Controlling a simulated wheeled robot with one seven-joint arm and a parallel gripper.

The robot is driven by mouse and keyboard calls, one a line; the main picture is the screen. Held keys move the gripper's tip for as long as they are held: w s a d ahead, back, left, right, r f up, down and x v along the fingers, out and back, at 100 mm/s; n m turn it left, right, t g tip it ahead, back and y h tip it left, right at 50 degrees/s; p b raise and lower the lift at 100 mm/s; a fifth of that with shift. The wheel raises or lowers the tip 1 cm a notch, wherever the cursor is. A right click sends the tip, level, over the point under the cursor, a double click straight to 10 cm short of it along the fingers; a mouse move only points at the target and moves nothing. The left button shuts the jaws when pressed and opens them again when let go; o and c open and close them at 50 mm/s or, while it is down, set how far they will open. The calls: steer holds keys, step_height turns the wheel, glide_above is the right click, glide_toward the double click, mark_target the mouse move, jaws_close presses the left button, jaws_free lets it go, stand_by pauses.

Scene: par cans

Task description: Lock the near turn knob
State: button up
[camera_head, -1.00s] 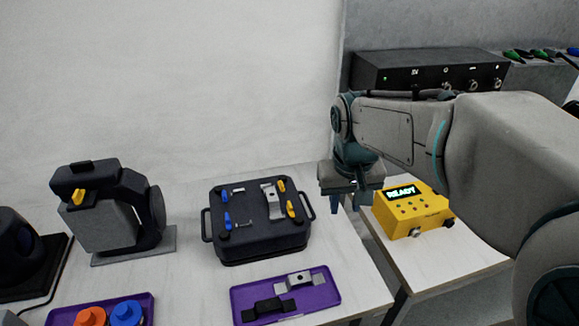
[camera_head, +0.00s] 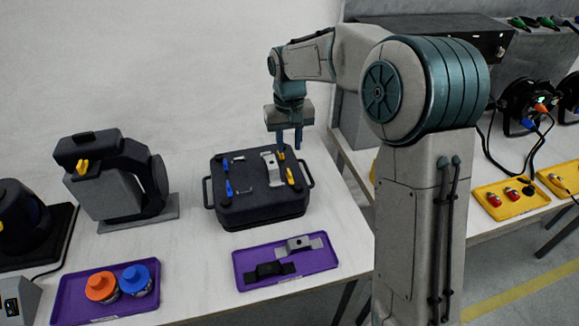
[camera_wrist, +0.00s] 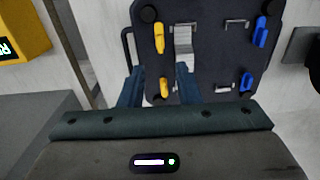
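A black case (camera_head: 258,212) on the white table bears two yellow turn knobs and two blue ones on its top. My gripper (camera_head: 289,145) is above the case's back right corner, fingers down, open and empty. The back yellow knob (camera_head: 281,156) is just below it; in the wrist view this knob (camera_wrist: 163,87) shows between the spread fingers (camera_wrist: 158,86). Contact cannot be told. The front yellow knob (camera_head: 290,176) also shows in the wrist view (camera_wrist: 159,38). The blue knobs (camera_head: 225,165) (camera_head: 229,188) are on the left. A metal clamp piece (camera_head: 272,170) lies between the colours.
A purple tray (camera_head: 245,261) with a silver and a black clamp lies in front of the case. Another purple tray (camera_head: 72,303) holds an orange and a blue pot. A dark lamp (camera_head: 145,190) stands left. Bare table lies right of the case.

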mark_target(289, 171)
step_height(289, 171, down, 9)
steer(key=shift+f, duration=0.1)
stand_by(0.3)
jaws_close()
